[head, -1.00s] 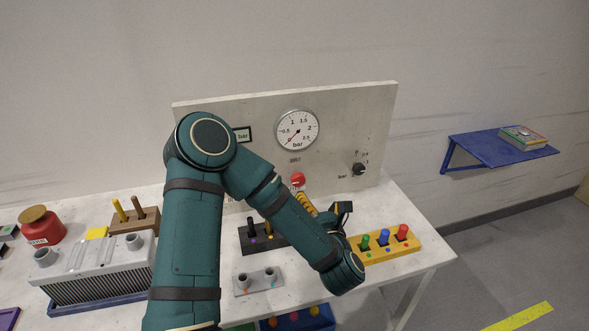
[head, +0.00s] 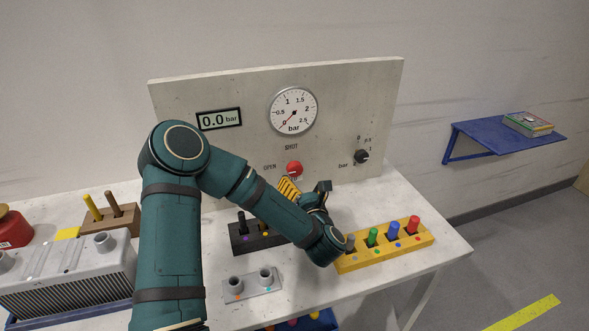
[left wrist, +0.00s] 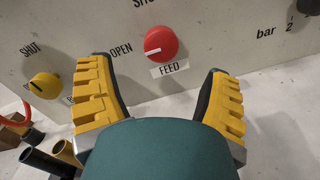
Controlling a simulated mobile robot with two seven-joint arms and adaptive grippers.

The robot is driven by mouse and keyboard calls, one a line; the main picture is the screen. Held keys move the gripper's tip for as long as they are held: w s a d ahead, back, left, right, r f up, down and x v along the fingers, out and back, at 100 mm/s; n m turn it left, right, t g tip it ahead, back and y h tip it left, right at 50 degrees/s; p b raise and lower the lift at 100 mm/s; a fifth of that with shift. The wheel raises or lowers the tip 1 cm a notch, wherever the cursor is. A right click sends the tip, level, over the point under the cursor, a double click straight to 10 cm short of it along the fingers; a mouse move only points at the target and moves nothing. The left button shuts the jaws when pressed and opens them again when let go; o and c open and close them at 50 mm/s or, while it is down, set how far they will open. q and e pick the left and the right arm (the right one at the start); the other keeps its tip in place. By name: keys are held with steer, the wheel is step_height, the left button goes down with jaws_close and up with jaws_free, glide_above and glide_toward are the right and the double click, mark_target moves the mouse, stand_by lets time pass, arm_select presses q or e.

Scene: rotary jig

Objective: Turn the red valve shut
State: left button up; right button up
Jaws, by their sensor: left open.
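The red valve (head: 294,168) is a round knob on the upright grey panel, above the label FEED. In the left wrist view the red valve (left wrist: 161,43) has a white line pointing left, toward the word OPEN. The word SHUT is above it, partly cut off. My left gripper (head: 304,190) is just below and in front of the valve. In the left wrist view its yellow fingers (left wrist: 160,86) are wide apart and empty, with the valve beyond them, apart from both. My right gripper is not in view.
A dial gauge (head: 293,111) and a display (head: 219,119) reading 0.0 bar are on the panel. A black knob (head: 362,157) is at right; a yellow knob (left wrist: 45,86) is left of the valve. A yellow peg block (head: 385,252) and a black block (head: 240,243) stand below.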

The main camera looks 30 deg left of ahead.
mark_target(296, 172)
arm_select(q)
steer(key=x, duration=0.7)
steer(key=shift+w+a, duration=0.3)
steer(key=shift+w, duration=0.05)
steer(key=shift+f, duration=0.1)
steer(key=c, duration=1.2)
